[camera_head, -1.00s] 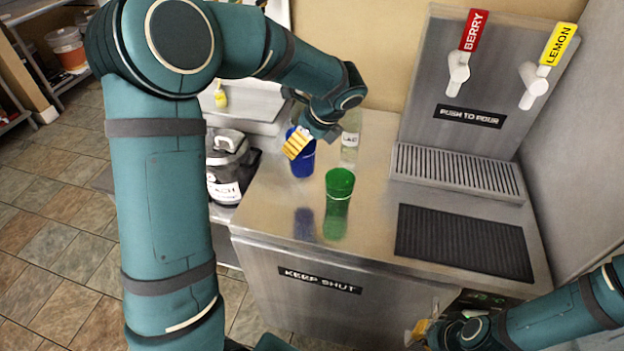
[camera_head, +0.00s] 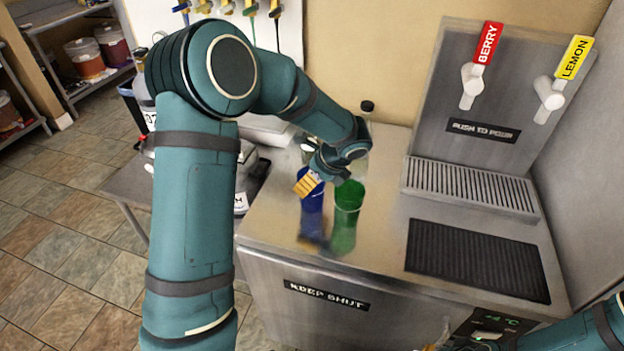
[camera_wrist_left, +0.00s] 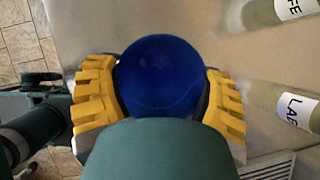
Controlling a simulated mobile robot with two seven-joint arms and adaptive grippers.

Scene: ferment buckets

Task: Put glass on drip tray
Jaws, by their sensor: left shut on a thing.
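A blue glass (camera_head: 313,212) is upright at the front left of the steel counter, just left of a green glass (camera_head: 347,208). My left gripper (camera_head: 309,184) is shut on the blue glass; in the left wrist view its yellow-padded fingers (camera_wrist_left: 160,98) are on both sides of the blue glass (camera_wrist_left: 158,68). I cannot tell whether the base of the blue glass touches the counter. The slotted drip tray (camera_head: 472,187) is under the taps at the back right, well apart from the glass. Only a bit of my right gripper (camera_head: 432,348) shows at the bottom edge.
A clear bottle (camera_head: 365,130) with a dark cap stands behind the glasses; two labelled bottles show in the left wrist view. A black ribbed mat (camera_head: 478,261) lies in front of the drip tray. The counter between the green glass and the mat is clear.

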